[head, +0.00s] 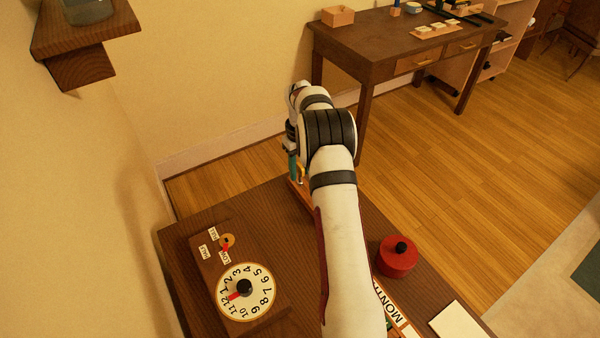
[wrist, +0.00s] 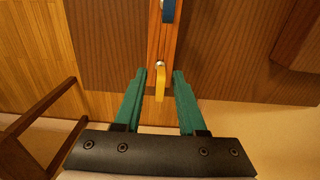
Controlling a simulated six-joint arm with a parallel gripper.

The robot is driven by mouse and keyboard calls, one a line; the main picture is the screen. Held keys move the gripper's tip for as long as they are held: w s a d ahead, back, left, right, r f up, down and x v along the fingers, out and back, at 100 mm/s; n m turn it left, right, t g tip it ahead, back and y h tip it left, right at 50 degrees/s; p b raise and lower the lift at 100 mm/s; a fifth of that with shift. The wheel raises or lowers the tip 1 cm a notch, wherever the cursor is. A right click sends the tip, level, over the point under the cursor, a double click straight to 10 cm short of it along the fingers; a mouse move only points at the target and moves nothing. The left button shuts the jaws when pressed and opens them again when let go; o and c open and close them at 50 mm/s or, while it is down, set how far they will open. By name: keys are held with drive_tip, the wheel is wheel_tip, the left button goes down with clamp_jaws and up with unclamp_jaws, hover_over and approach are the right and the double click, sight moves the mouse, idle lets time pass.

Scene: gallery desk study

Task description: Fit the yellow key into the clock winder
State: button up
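The yellow key (wrist: 160,84) is at a small metal hook or pin on a narrow wooden strip (wrist: 157,45) in the wrist view. My gripper (wrist: 160,73) is open, its two green fingers on either side of the key with a gap on each side. In the head view my gripper (head: 293,165) is at the desk's far edge, partly hidden by my arm, and a bit of yellow shows beside it. I cannot make out a clock winder for sure; a round white numbered dial (head: 262,306) with a black knob and red pointer is on the desk.
A small labelled panel with a red pointer (head: 226,244) sits beyond the dial. A red round pot (head: 396,262) stands right of my arm, near a white card (head: 461,331). A blue item (wrist: 168,10) is farther along the strip. Another desk (head: 385,45) stands behind.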

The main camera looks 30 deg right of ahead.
clamp_jaws()
drive_tip(key=shift+r, duration=0.15)
wheel_tip(320, 180, up, 12)
idle(1.3)
drive_tip(key=s+a, duration=0.3)
drive_tip(key=a, duration=0.9)
drive_tip(key=s+a, duration=0.4)
drive_tip(key=a, duration=0.9)
drive_tip(key=shift+s+f, duration=0.25)
drive_tip(key=shift+f, duration=0.15)
drive_tip(key=shift+d, duration=0.1)
